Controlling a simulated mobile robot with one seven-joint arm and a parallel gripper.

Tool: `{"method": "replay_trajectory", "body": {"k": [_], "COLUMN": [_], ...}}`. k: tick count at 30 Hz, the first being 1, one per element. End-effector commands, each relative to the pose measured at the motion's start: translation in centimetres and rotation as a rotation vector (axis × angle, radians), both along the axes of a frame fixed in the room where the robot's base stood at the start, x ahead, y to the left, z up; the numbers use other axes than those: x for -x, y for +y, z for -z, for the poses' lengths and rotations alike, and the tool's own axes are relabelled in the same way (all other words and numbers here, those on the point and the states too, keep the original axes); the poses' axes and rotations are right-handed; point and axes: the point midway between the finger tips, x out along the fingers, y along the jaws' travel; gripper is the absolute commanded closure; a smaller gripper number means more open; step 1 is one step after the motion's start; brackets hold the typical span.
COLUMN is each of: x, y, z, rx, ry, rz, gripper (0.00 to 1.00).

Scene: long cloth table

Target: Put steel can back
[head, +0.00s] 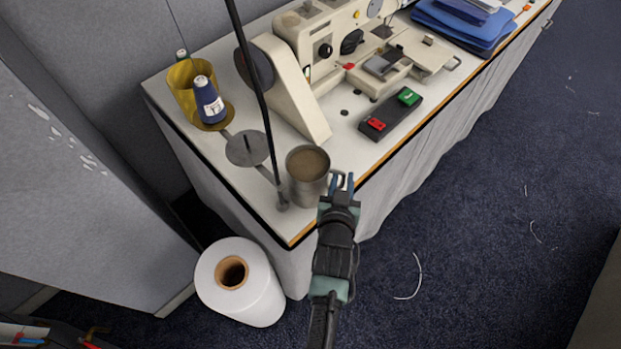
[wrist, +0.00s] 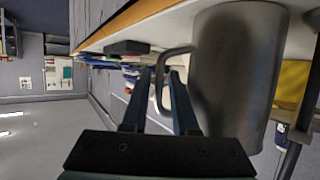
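The steel can (head: 307,178) is a grey metal mug with a brown-looking inside. In the head view it appears upright at the near corner of the white table (head: 350,108); whether its base touches the top is hard to tell. It fills the right of the wrist view (wrist: 235,75), with its thin loop handle (wrist: 172,50) on the left side. My gripper (head: 343,181) is at the can's right side, just past the table edge. In the wrist view its two fingers (wrist: 163,78) stand apart on either side of the handle, with a gap showing between them.
A thin dark pole (head: 262,95) rises left of the can. Behind are a yellow holder (head: 184,86), a blue thread spool (head: 208,100), a sewing machine (head: 305,75) and a red-green switch box (head: 391,115). A white roll (head: 260,295) stands on the floor. Open carpet lies right.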

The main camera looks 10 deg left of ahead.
Motion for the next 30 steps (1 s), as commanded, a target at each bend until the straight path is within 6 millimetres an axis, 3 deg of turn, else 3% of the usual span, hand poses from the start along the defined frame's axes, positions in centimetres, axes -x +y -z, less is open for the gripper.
{"method": "replay_trajectory", "body": {"k": [1,4,5,30], "x": [0.01,0.02,0.03,0.06], "y": [-0.01,-0.01,-0.01,-0.02], "z": [0.01,0.00,0.00,0.04], "rx": [0.000,0.000,0.000,0.002], "ry": [0.000,0.000,0.000,0.001], "rz": [0.000,0.000,0.000,0.000], "gripper": [0.80,0.98,1.00,1.00]}}
